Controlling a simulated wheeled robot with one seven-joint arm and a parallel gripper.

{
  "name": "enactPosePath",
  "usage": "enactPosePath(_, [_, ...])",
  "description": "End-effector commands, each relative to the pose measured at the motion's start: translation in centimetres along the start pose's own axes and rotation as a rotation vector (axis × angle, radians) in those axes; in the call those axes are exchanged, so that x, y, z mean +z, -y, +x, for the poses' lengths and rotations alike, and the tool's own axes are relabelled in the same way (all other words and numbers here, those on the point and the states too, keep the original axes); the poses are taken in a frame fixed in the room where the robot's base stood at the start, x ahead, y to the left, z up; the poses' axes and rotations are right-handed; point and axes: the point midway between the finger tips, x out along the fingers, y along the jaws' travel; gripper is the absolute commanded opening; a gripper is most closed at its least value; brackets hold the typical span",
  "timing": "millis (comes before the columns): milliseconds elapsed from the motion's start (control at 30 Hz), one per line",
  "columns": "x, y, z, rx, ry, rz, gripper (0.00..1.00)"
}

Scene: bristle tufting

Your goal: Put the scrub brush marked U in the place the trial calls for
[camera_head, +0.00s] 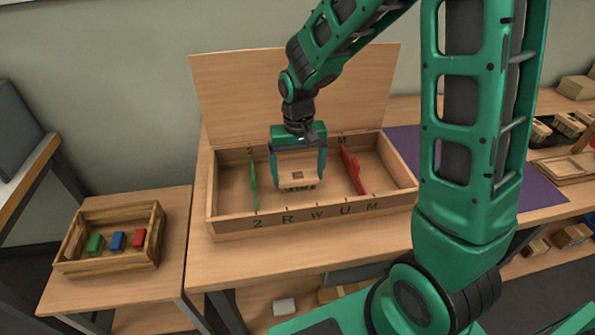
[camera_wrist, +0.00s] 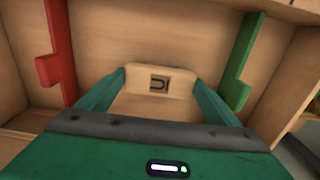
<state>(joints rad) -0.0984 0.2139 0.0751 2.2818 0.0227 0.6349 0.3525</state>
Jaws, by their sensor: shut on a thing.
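The scrub brush marked U (camera_head: 297,183) is a pale wooden block with bristles below. My gripper (camera_head: 298,178) is shut on it and holds it over the long wooden box (camera_head: 232,230), between the green divider (camera_head: 254,187) and the red divider (camera_head: 352,170). In the wrist view the brush (camera_wrist: 178,84) shows its dark U label between my fingers. Whether it touches the box floor I cannot tell. The box front is lettered 2, R, W, U, M from left to right; a 2 and an M show at the back near the dividers.
The raised lid (camera_head: 230,90) stands behind the box. A small crate (camera_head: 110,262) with green, blue and red blocks stands on the left table. A purple mat (camera_head: 520,190) lies to the right, with brushes and trays beyond. My arm hides part of the right side.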

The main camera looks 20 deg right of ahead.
Motion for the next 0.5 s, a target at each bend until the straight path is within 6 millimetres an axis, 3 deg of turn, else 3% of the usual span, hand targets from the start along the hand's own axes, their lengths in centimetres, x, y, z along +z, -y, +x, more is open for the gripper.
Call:
enactPosePath(33, [0.0,0.0,0.1,0.0,0.0,0.0,0.93])
enactPosePath(67, [0.0,0.0,0.0,0.0,0.0,0.0,1.0])
enactPosePath(333, [0.0,-0.1,-0.1,0.0,0.0,0.001,1.0])
enactPosePath(500, [-0.1,-0.1,-1.6,-0.001,-0.004,0.002,1.0])
